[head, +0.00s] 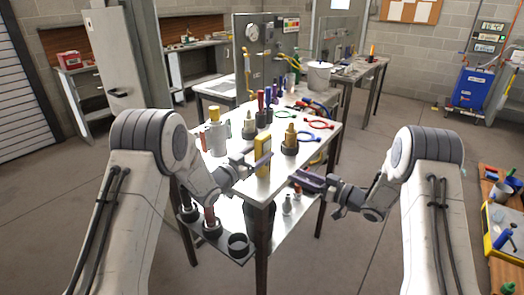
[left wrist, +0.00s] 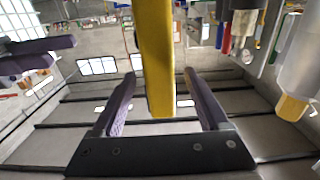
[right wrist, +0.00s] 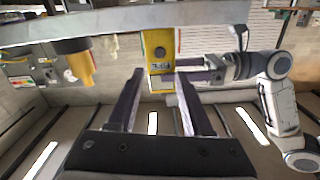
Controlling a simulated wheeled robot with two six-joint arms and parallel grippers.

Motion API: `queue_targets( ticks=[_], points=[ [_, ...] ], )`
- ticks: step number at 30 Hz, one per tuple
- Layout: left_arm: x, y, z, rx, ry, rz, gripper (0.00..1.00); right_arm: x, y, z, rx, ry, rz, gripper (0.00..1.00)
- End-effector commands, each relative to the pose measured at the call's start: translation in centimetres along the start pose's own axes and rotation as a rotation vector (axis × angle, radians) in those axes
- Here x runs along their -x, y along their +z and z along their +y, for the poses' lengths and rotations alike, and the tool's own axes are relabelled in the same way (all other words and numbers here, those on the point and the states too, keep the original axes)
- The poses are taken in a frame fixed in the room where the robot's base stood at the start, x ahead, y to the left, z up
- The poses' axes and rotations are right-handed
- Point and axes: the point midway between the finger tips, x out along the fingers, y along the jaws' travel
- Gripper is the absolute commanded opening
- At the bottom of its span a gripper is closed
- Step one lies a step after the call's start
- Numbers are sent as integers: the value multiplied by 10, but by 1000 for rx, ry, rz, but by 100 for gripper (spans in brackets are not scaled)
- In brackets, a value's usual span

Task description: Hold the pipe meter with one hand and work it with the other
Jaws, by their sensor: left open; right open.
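The pipe meter, a slim yellow device (head: 263,155), stands upright at the near corner of the white table. In the left wrist view its narrow yellow side (left wrist: 156,60) shows between my left fingers. My left gripper (head: 256,161) is open at the meter, with no visible grip on it. In the right wrist view the meter's yellow face (right wrist: 158,48) shows a dark round part near the top of my open fingers. My right gripper (head: 302,181) is open and empty, right of the meter and apart from it, near the table's edge.
A lower shelf (head: 285,222) carries bottles.

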Motion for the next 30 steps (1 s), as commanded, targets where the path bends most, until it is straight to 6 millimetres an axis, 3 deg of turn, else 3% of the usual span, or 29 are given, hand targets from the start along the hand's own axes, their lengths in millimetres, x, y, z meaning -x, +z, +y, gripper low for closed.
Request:
queue_targets(
  ticks=[6,17,23,25,26,29,30],
  points=[
    [-23,0,0,-1,0,0,78,0,0,0,0,0,0,50],
    [-28,0,0,0,-1,0,78,0,0,0,0,0,0,50],
    [-28,0,0,0,-1,0,1,0,0,0,0,0,0,50],
    [-27,0,0,0,-1,0,0,0,0,0,0,0,0,50],
    [-27,0,0,0,-1,0,0,0,0,0,0,0,0,42],
    [-27,0,0,0,-1,0,0,0,0,0,0,0,0,4],
    [-27,0,0,0,-1,0,0,0,0,0,0,0,0,0]
  ],
)
